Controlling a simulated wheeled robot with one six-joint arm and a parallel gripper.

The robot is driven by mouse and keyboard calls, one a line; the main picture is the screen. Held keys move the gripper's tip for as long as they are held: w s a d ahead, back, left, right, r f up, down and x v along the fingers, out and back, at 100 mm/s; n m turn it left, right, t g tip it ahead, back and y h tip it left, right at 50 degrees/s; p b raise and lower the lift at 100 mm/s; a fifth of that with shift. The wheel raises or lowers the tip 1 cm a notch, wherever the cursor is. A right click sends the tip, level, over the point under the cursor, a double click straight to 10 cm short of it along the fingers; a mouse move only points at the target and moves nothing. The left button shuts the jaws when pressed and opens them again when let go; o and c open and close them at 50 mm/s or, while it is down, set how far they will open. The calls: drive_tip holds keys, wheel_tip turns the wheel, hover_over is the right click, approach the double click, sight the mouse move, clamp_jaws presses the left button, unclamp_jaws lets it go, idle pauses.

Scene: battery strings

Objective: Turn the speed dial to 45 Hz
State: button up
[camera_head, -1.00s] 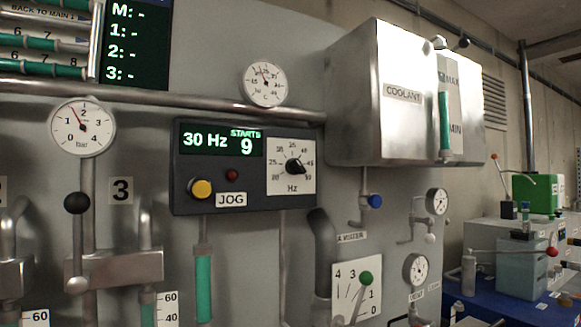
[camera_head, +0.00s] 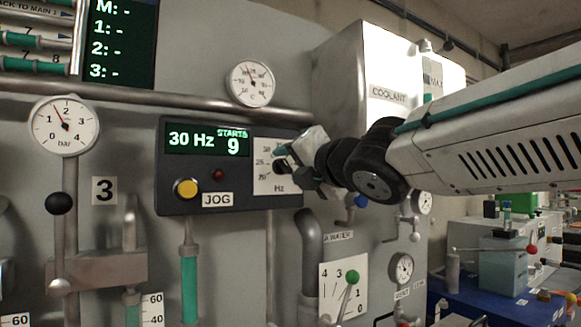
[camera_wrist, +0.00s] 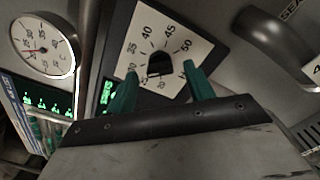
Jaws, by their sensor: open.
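The black speed dial (camera_head: 282,167) sits on a white scale plate (camera_head: 262,180) at the right of the dark control panel (camera_head: 174,150). The green display (camera_head: 207,139) reads 30 Hz and STARTS 9. In the wrist view the dial knob (camera_wrist: 160,65) shows between two teal fingers, with scale numbers around it. My gripper (camera_wrist: 159,70) is open, with one finger on each side of the knob; I cannot tell whether they touch it. In the head view my gripper (camera_head: 288,164) covers the right part of the scale. Which mark the knob points to is unclear.
A yellow button (camera_head: 186,188) and a small red lamp (camera_head: 218,174) are left of the dial, by the JOG label. A pipe (camera_head: 200,102) and a round gauge (camera_head: 250,83) are above. The coolant box (camera_head: 340,75) stands right, behind my arm. A green-knobbed lever (camera_head: 352,277) is below.

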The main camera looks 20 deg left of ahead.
drive_tip(key=shift+x, duration=0.85)
drive_tip(key=c, duration=1)
drive_tip(key=shift+m, duration=0.3)
